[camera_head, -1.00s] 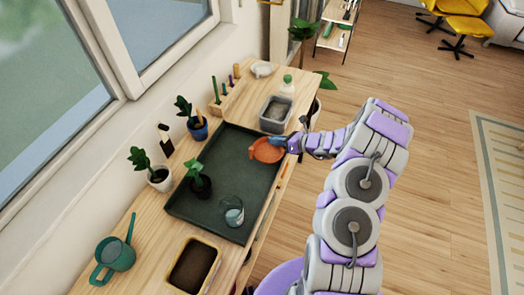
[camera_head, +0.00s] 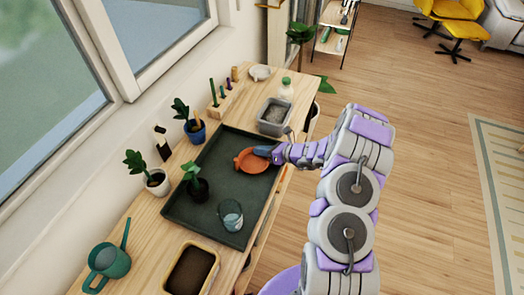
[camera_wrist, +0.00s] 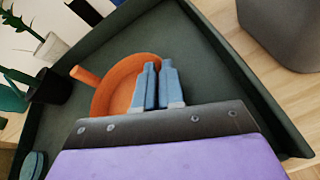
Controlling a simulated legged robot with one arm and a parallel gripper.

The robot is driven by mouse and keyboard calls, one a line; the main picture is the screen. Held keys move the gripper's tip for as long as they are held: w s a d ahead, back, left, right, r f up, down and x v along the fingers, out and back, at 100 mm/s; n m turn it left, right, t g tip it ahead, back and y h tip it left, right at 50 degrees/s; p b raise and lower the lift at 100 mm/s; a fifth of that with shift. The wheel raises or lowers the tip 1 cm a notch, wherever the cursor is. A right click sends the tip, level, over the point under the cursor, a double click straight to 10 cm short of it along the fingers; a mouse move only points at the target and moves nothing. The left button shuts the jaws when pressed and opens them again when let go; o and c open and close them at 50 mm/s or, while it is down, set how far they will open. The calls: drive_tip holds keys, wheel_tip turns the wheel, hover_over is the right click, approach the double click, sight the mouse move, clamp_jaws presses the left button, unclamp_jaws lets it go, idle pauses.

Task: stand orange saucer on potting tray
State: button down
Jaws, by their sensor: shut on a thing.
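The orange saucer (camera_head: 258,163) is at the right side of the dark green potting tray (camera_head: 222,225), toward its far end. My gripper (camera_head: 268,151) is shut on the saucer's rim nearest my arm. In the wrist view the saucer (camera_wrist: 122,85) shows with a small tab at its left, and the blue fingertips (camera_wrist: 158,85) close together on its edge. The saucer looks about level and lies over the bare tray floor (camera_wrist: 205,45). I cannot tell whether its underside touches the tray.
A grey bin (camera_head: 273,116) sits just beyond the tray. A teal watering can (camera_head: 107,264) and a soil box (camera_head: 192,268) are nearer. The tray's middle is free.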

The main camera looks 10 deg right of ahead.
drive_tip(key=c, duration=1.5)
unclamp_jaws()
drive_tip(key=shift+a, duration=0.35)
drive_tip(key=shift+d, duration=0.25)
